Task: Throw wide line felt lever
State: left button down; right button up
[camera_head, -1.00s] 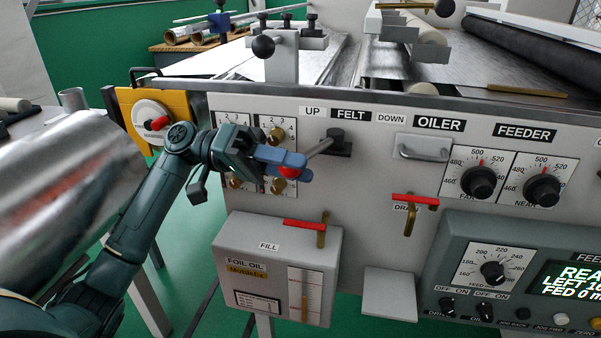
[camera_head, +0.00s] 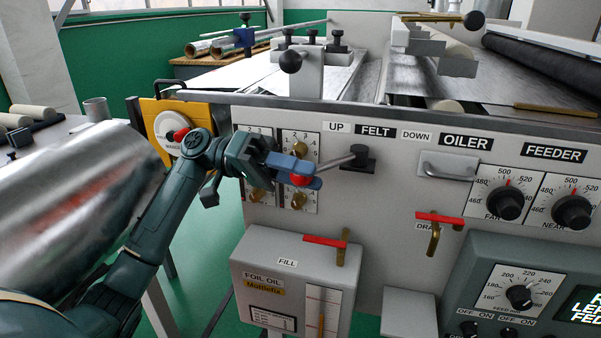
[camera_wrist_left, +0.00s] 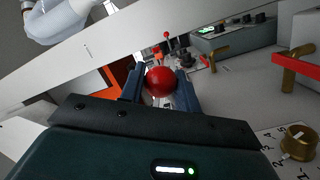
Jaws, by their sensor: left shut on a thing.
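The felt lever (camera_head: 338,161) is a grey rod coming from a black pivot block under the UP, FELT (camera_head: 375,130) and DOWN labels. It points left, toward the UP side, and tilts slightly down to its red ball knob (camera_head: 299,180). My left gripper (camera_head: 303,172) is shut on the red knob, with blue fingers on either side of it. In the left wrist view the red knob (camera_wrist_left: 160,81) sits between the two blue fingers; the rod is mostly hidden behind it. My right gripper is not in view.
Brass-knob dials (camera_head: 299,150) sit just behind my left gripper. Below are the foil oil box (camera_head: 290,280) with a red-handled FILL valve (camera_head: 325,241) and the red DRAIN valve (camera_head: 439,219). A grey handle (camera_head: 449,172) is right of the lever. A large foil roll (camera_head: 80,195) lies left.

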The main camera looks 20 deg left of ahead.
pick_arm(q)
jog(key=c, duration=1)
grip_release()
jog(key=shift+w+a, duration=0.1)
jog(key=shift+w, duration=0.05)
jog(key=shift+c, duration=0.2)
